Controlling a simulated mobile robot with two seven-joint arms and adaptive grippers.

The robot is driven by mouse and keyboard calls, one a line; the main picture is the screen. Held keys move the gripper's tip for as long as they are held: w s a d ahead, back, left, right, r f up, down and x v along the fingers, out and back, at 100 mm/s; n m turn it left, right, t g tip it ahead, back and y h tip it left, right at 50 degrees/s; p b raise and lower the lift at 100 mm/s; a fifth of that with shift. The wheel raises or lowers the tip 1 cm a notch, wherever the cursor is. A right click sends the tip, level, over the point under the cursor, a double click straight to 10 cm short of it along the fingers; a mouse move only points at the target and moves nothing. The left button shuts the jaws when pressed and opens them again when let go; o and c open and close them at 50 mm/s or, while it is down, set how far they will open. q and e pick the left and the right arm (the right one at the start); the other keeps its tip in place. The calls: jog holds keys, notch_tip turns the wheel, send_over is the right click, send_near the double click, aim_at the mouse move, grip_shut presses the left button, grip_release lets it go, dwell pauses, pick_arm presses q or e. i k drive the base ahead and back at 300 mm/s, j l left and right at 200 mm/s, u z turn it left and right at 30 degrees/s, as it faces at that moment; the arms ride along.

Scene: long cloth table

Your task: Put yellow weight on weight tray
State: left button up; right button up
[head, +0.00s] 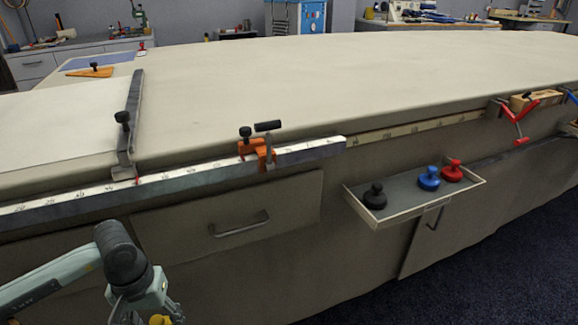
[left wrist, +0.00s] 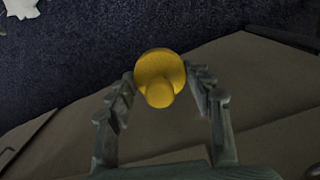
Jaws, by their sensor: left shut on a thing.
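The yellow weight (left wrist: 160,75) is round with a knob and sits between the fingers of my left gripper (left wrist: 159,92) in the left wrist view. The gripper is shut on it, with carpet and the table's side behind. In the head view my left gripper (head: 150,312) is at the bottom left, partly cut off, with a bit of yellow at the lower edge. The weight tray (head: 398,217) is fixed on the table's front side, right of my gripper and well apart from it. It holds a black weight (head: 374,197), a blue weight (head: 429,179) and a red weight (head: 453,171). My right gripper is not visible.
The long cloth table (head: 320,85) has a ruler rail (head: 190,180) along its front edge, with an orange clamp (head: 256,152) on it. A drawer (head: 235,220) with a handle is below. Red clamps (head: 516,112) are at the right. The tray's front middle is bare.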

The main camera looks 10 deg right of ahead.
aim_at(402, 193)
jog(key=i+l+u, duration=0.15)
jog(key=l+u, duration=0.15)
jog(key=l, duration=1.9)
jog(key=k+l+u, duration=0.1)
jog(key=l+u, duration=0.15)
jog(key=l, duration=1.95)
